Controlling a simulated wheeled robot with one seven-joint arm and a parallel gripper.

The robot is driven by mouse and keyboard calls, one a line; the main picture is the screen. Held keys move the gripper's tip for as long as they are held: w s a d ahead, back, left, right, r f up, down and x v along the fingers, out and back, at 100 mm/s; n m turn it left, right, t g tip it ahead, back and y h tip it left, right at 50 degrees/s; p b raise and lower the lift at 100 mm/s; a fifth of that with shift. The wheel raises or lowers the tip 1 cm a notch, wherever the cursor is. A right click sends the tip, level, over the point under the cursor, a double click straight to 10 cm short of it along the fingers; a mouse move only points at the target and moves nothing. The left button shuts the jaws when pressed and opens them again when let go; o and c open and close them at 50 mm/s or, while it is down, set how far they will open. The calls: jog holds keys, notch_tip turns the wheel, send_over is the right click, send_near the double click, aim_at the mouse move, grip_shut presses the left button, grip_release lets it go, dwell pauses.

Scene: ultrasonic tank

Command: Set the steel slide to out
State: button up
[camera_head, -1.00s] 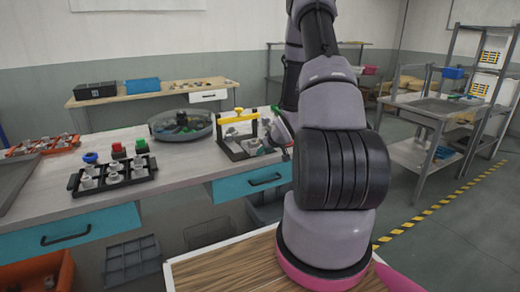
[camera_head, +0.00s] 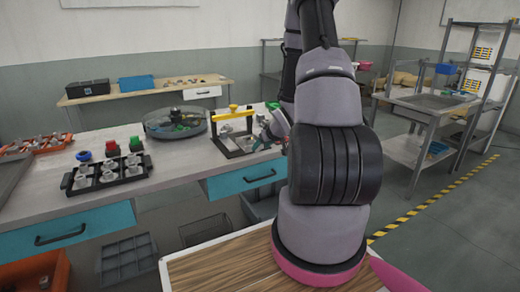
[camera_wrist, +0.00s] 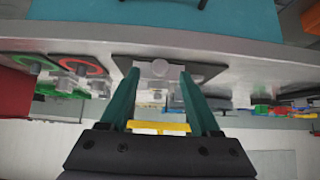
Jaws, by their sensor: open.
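I cannot tell for sure which part is the steel slide. A fixture with a black base and a yellow bar (camera_head: 233,112) stands near the table's front edge in the head view. In the wrist view, a pale round knob (camera_wrist: 160,68) on a grey plate (camera_wrist: 125,63) shows between my fingers, with clear and metal parts behind it and the yellow bar (camera_wrist: 160,127) lower in the picture. My gripper (camera_wrist: 158,75) has two teal fingers spread apart, with nothing seen held. In the head view my gripper is at the fixture's right side, partly hidden by my arm.
A black rack with metal parts (camera_head: 105,177) and red, green and blue items stand left on the table. Teal drawers (camera_head: 245,178) are under the tabletop. The table between rack and fixture is clear.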

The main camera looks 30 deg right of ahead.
jog(key=v, duration=0.7)
jog(key=shift+s+r, duration=0.2)
jog(key=shift+s, duration=0.05)
jog(key=s+a+r+m+g+h, duration=0.1)
jog(key=s+a+r+m, duration=0.15)
jog(key=r, duration=0.75)
jog(key=s+a+r+m+h, duration=0.1)
jog(key=s+a+r, duration=0.2)
jog(key=r, duration=0.7)
jog(key=s+a+r+y, duration=0.2)
jog(key=s+a+r, duration=0.3)
jog(key=s, duration=0.3)
jog(key=s+a+r+m+g+y, duration=0.1)
jog(key=s+a+r, duration=0.5)
jog(key=s+a, duration=0.1)
jog(key=shift+s+a+y, duration=0.4)
jog(key=shift+a, duration=0.3)
